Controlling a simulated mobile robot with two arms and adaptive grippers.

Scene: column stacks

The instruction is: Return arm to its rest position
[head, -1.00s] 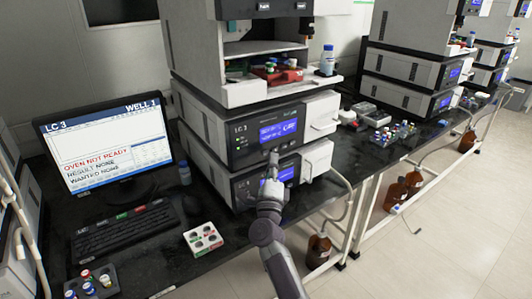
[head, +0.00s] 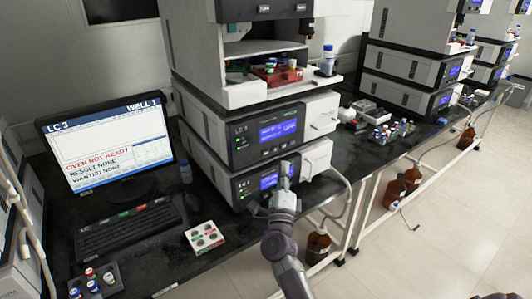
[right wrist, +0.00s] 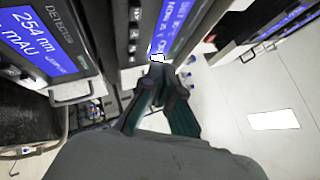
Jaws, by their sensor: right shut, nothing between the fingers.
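My right arm reaches up from the bottom of the head view. Its gripper (head: 285,170) is shut and empty, in front of the lower module's blue display (head: 268,182) in the LC 3 stack. I cannot tell whether it touches the panel. In the right wrist view the closed fingers (right wrist: 158,68) point toward a module front with a blue screen (right wrist: 172,22). The upper LC 3 module (head: 270,137) shows a lit blue display and is clear of the gripper. My left gripper is not in view.
The monitor (head: 105,145) reads "OVEN NOT READY". A keyboard (head: 128,228), a white vial rack (head: 205,238) and a dark vial tray (head: 93,284) lie on the black bench (head: 160,262). Brown bottles (head: 318,246) stand below the bench. Floor (head: 440,240) at the right is open.

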